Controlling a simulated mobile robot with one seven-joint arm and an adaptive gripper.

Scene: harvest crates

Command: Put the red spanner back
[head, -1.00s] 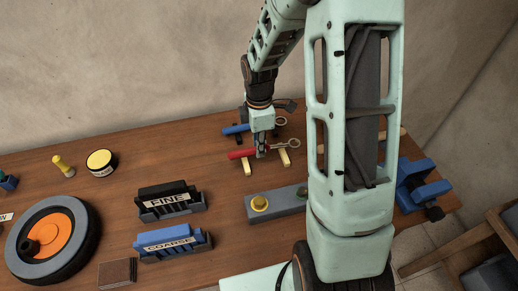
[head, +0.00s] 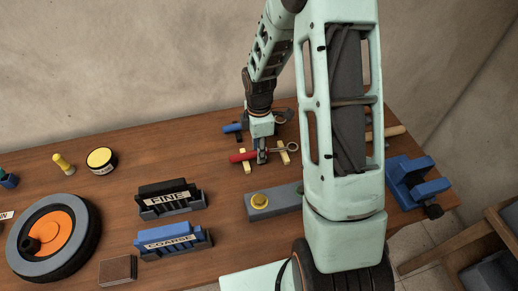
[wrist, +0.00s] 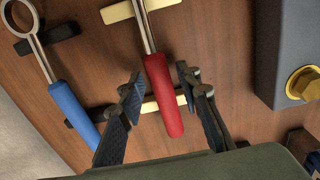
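The red spanner has a red handle (head: 241,156) and a silver ring end (head: 291,147). It lies across two cream rests (head: 284,158) on the wooden bench. In the wrist view its red handle (wrist: 163,95) crosses the lower cream rest (wrist: 152,105) and its shaft crosses the upper one (wrist: 118,12). My gripper (head: 262,158) is down at the spanner. In the wrist view my gripper (wrist: 160,74) is open, one finger on each side of the handle, with a narrow gap on both sides. Contact between spanner and rests is hard to judge.
A blue spanner (wrist: 72,103) lies on black rests (wrist: 57,33) close to my left finger. A grey block with a brass knob (head: 260,201) stands in front. The FINE (head: 168,199) and COARSE (head: 172,241) blocks, a wheel (head: 82,262) and a blue vice (head: 416,181) stand around.

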